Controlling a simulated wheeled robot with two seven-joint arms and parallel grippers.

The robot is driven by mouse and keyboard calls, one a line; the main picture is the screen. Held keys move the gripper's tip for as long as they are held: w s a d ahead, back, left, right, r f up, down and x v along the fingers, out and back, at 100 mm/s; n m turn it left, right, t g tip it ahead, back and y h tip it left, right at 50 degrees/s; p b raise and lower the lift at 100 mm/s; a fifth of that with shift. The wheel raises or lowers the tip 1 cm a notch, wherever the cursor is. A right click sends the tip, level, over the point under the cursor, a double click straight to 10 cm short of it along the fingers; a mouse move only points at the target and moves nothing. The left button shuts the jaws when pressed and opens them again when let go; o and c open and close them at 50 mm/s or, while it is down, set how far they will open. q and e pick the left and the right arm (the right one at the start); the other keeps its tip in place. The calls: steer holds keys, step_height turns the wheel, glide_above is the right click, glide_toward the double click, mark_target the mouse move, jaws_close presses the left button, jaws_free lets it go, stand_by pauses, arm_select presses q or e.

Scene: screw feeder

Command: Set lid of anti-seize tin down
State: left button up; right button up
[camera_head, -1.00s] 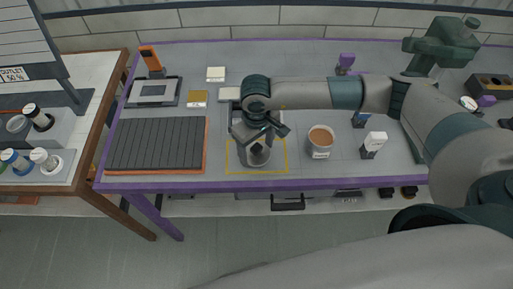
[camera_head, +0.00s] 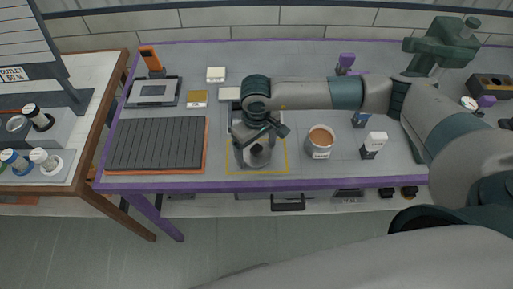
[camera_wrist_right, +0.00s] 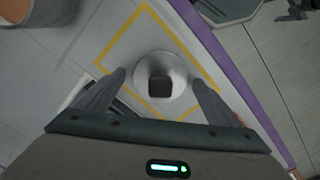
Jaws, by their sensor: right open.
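The lid (camera_head: 259,158), a pale round disc with a dark knob, lies inside the yellow outlined square on the grey bench; it also shows in the right wrist view (camera_wrist_right: 172,98). My right gripper (camera_head: 255,147) is over it, pointing down. In the wrist view its fingers (camera_wrist_right: 158,80) are open, one on each side of the lid's knob, with gaps between. A pale open tin (camera_head: 320,150) with orange-brown contents stands to the right of the square and has no lid on it. My left gripper is not in view.
A black ribbed mat (camera_head: 156,145) lies left of the square. A small white-topped box (camera_head: 373,146) stands right of the tin. The bench's purple front edge (camera_head: 230,186) is close to the square. Small flat pads (camera_head: 197,98) lie behind.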

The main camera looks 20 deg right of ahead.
mark_target(256, 147)
steer(key=shift+r, duration=0.2)
step_height(256, 147, up, 10)
steer(key=b, duration=0.5)
steer(key=shift+r+b, duration=0.2)
steer(key=shift+b, duration=0.2)
steer(key=shift+r, duration=0.7)
